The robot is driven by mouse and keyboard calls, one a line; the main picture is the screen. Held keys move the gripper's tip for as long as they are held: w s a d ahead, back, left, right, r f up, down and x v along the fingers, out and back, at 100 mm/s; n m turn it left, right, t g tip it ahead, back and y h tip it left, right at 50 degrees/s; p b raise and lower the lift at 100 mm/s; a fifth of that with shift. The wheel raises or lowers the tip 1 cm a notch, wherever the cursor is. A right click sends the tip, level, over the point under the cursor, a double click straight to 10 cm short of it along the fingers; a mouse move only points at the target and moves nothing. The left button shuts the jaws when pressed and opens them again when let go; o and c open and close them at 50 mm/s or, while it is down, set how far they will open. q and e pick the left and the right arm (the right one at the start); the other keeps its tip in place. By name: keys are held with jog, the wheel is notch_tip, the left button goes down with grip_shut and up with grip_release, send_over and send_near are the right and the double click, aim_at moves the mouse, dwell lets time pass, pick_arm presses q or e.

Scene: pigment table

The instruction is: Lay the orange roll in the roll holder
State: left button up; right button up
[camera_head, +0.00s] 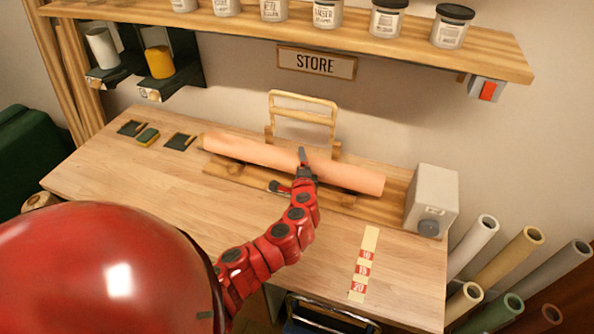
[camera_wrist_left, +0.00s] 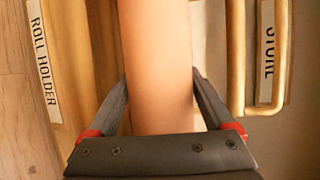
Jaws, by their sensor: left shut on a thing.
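The orange roll (camera_head: 245,150) is a long, pale orange cylinder, running left to right over the roll holder (camera_head: 350,205), a wooden base at the back of the table. My left gripper (camera_head: 304,165) is shut on the roll near its middle. In the left wrist view, the fingers (camera_wrist_left: 158,76) are on both sides of the roll (camera_wrist_left: 155,50). The holder's label (camera_wrist_left: 43,62) shows to the left of the roll there. I cannot tell whether the roll touches the holder or is just above it. My right gripper is not in view.
A wooden rack (camera_head: 303,98) stands behind the roll under the STORE sign (camera_head: 315,63). A grey box (camera_head: 432,195) stands close to the roll's right end. A shelf (camera_head: 400,47) with jars hangs above. The front left of the tabletop (camera_head: 130,185) is clear.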

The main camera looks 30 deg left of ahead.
pick_arm(q)
jog(key=w+f+b, duration=0.1)
jog(key=f+b, duration=0.1)
jog(key=w+f+b, duration=0.1)
jog(key=shift+w+a+f, duration=0.25)
jog(key=shift+w+a, duration=0.05)
jog(key=shift+f+b, duration=0.55)
jog(key=shift+f, duration=0.1)
jog(key=o, duration=1.3)
jog(key=shift+s+f, duration=0.1)
jog(key=shift+b+v, duration=1.35)
jog(key=shift+v, duration=7.4)
